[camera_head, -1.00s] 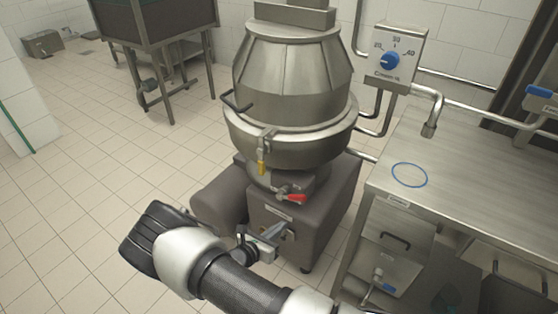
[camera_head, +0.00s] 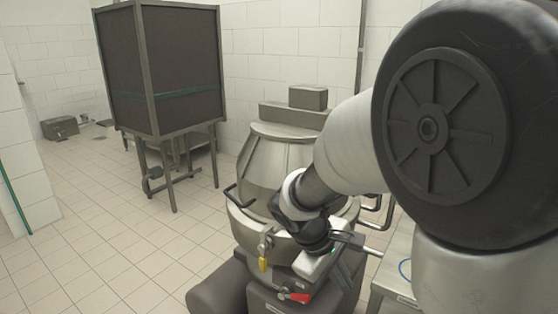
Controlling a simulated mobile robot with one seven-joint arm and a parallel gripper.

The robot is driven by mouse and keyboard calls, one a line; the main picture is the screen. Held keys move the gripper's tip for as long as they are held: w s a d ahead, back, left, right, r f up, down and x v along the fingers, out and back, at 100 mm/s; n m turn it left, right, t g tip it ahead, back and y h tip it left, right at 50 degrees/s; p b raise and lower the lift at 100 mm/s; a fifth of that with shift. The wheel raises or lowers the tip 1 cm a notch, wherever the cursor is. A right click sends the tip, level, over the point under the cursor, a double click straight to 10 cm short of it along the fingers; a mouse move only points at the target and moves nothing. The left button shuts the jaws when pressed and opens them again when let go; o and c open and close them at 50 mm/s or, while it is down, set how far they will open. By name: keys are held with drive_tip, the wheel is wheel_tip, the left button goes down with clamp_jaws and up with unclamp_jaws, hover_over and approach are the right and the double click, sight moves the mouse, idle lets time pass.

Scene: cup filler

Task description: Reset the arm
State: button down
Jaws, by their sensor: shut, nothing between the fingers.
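My arm reaches in from the right of the head view, with a large dark round joint close to the camera and a white and black forearm bending down toward the steel vessel. My gripper (camera_head: 349,270) is small in the picture, in front of the lower right side of the vessel. It is shut and holds nothing. I cannot tell whether it touches the vessel.
The steel vessel (camera_head: 268,160) stands on a dark base, with a yellow-handled latch (camera_head: 263,263) and a red-handled valve (camera_head: 296,297). A steel table (camera_head: 389,277) lies right, mostly hidden by my arm. A dark cabinet (camera_head: 160,65) stands behind left.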

drive_tip(key=s+r+m+t+y, duration=0.45)
drive_tip(key=s+r+m, duration=0.45)
drive_tip(key=s+r, duration=0.5)
wheel_tip(320, 180, up, 22)
drive_tip(key=p, duration=2.2)
drive_tip(key=shift+s+d+f+g+y, duration=0.15)
drive_tip(key=shift+s+f+g+y, duration=0.1)
drive_tip(key=shift+g+y, duration=0.15)
